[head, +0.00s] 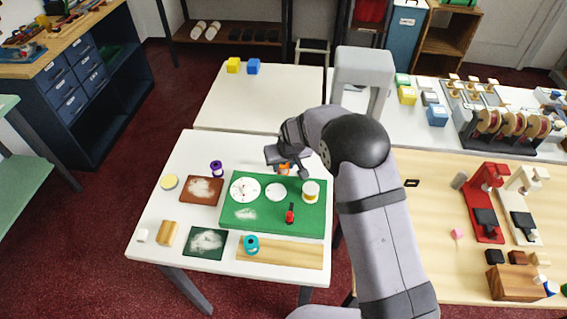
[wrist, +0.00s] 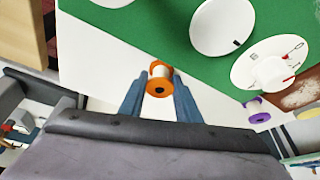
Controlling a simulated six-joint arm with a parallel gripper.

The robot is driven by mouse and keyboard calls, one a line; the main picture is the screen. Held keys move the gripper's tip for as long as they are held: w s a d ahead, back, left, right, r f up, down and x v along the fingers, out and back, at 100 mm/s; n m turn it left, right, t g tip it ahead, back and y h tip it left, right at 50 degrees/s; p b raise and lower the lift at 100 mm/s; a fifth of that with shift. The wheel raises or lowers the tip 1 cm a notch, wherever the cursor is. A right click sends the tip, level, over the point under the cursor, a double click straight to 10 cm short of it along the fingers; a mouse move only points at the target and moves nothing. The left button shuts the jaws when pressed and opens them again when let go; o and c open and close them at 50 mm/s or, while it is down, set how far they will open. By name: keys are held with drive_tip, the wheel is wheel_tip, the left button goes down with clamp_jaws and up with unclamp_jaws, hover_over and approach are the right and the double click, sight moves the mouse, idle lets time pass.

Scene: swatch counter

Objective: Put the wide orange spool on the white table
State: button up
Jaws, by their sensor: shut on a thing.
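The orange spool (head: 284,171) has orange flanges and a pale middle. My gripper (head: 282,163) is shut on it near the back edge of the white table (head: 190,150), just behind the green mat (head: 262,222). In the wrist view the spool (wrist: 159,78) sits between the two blue-grey fingertips (wrist: 156,88). There the bare white strip (wrist: 92,36) of the table passes behind it, beside the mat. I cannot tell whether the spool touches the table.
A purple spool (head: 216,169) stands left of the mat, near a brown board (head: 202,190). White discs, a red item (head: 290,213) and a white-and-yellow spool (head: 310,191) are on the mat. A teal spool (head: 251,245) stands at the front. The back table (head: 250,100) is mostly clear.

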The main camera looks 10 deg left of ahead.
drive_tip(key=shift+f, duration=0.1)
drive_tip(key=shift+f, duration=0.1)
drive_tip(key=o, duration=1.1)
drive_tip(key=shift+o, duration=0.2)
drive_tip(key=shift+r, duration=0.3)
drive_tip(key=b+v, duration=0.2)
drive_tip(key=v, duration=1)
drive_tip(key=shift+b, duration=0.4)
